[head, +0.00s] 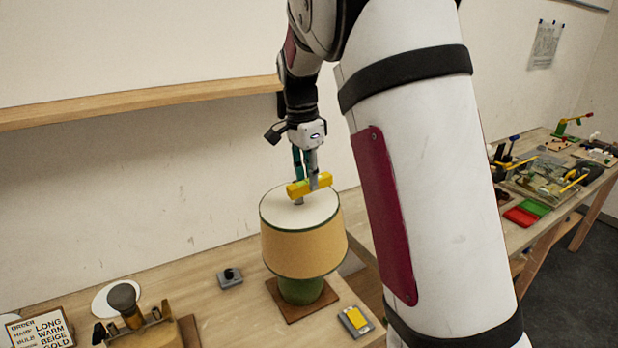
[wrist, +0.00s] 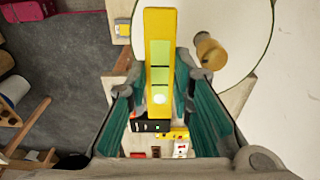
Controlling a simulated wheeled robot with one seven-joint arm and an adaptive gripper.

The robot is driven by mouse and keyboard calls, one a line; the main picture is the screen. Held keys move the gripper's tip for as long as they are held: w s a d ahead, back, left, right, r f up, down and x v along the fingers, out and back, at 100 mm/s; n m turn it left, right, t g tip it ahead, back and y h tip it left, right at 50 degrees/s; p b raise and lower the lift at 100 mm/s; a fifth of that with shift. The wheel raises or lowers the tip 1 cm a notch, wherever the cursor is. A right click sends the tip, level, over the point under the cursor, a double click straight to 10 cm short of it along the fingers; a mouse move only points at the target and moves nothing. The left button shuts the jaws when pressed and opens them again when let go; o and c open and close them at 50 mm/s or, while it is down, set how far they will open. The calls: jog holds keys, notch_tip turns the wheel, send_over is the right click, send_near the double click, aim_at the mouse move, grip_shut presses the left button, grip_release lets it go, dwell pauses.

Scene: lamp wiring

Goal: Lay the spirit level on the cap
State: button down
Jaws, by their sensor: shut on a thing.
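My gripper (head: 306,178) is shut on the yellow spirit level (head: 315,184), with one finger on each side of it. The level also shows in the wrist view (wrist: 160,28), with a green vial, dark lines and a pale bubble at the end nearer my gripper. Below it is a lamp with a beige shade (head: 303,250), a green base (head: 301,291) and a round white cap (head: 318,207) on top. A brass knob (wrist: 209,52) stands on the cap, beside the level in the wrist view. I cannot tell whether the level touches the cap or knob.
The lamp stands on a brown board (head: 322,305). A small grey device (head: 230,278) and a grey-and-yellow one (head: 355,320) lie nearby. An order card (head: 42,330) and a white disc (head: 103,301) are at left. A cluttered bench (head: 545,205) is at right.

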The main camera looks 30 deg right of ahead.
jog(key=shift+f, duration=0.1)
jog(key=shift+f, duration=3.2)
jog(key=c, duration=1.3)
grip_release()
jog(key=r, duration=0.7)
jog(key=a+r, duration=0.1)
jog(key=r, duration=0.3)
jog(key=shift+r, duration=0.15)
jog(key=shift+a+r, duration=0.1)
jog(key=shift+r, duration=0.2)
